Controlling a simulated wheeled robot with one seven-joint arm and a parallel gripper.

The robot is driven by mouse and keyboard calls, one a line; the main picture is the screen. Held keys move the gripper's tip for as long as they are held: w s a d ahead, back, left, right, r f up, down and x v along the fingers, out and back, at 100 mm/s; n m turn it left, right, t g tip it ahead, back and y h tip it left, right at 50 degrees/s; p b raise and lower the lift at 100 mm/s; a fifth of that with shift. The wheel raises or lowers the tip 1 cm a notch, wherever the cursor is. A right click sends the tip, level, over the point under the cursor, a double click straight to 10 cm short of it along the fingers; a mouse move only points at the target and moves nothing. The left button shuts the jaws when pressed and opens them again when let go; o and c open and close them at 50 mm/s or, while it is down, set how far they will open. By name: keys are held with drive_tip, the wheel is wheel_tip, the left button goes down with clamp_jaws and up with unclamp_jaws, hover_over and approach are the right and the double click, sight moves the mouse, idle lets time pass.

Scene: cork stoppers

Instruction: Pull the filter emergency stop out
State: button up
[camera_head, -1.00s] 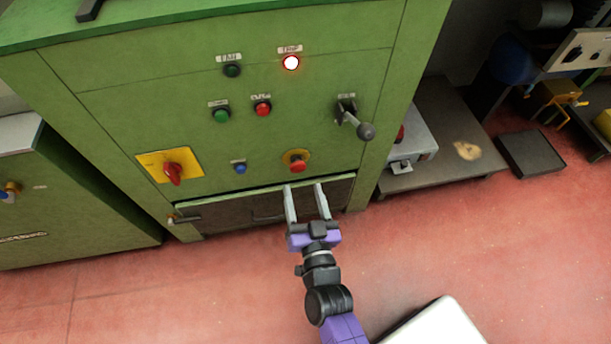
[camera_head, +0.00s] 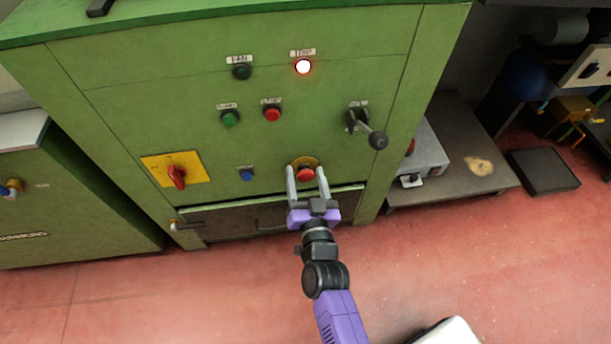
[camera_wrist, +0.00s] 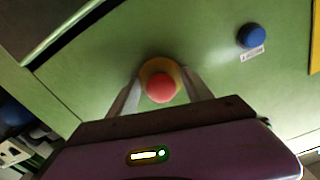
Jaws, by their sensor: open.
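The emergency stop is a red mushroom button (camera_head: 305,174) on a yellow ring, low on the green cabinet front. It also shows in the wrist view (camera_wrist: 160,87), between the fingers. My gripper (camera_head: 307,172) is open, one finger on each side of the button. A gap shows between the fingers and the red head in the wrist view. Whether the fingertips touch the panel cannot be told.
The green cabinet (camera_head: 330,110) carries a lit red lamp (camera_head: 303,67), a blue button (camera_head: 246,175), a red rotary switch (camera_head: 177,176) on a yellow plate, and a black lever (camera_head: 366,131) at the right.

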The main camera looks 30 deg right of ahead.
clamp_jaws()
drive_tip(key=shift+s+a+r+p, duration=0.15)
drive_tip(key=shift+s+a+p, duration=0.05)
drive_tip(key=shift+s+p, duration=0.35)
drive_tip(key=shift+s, duration=0.1)
unclamp_jaws()
drive_tip(key=shift+s, duration=0.1)
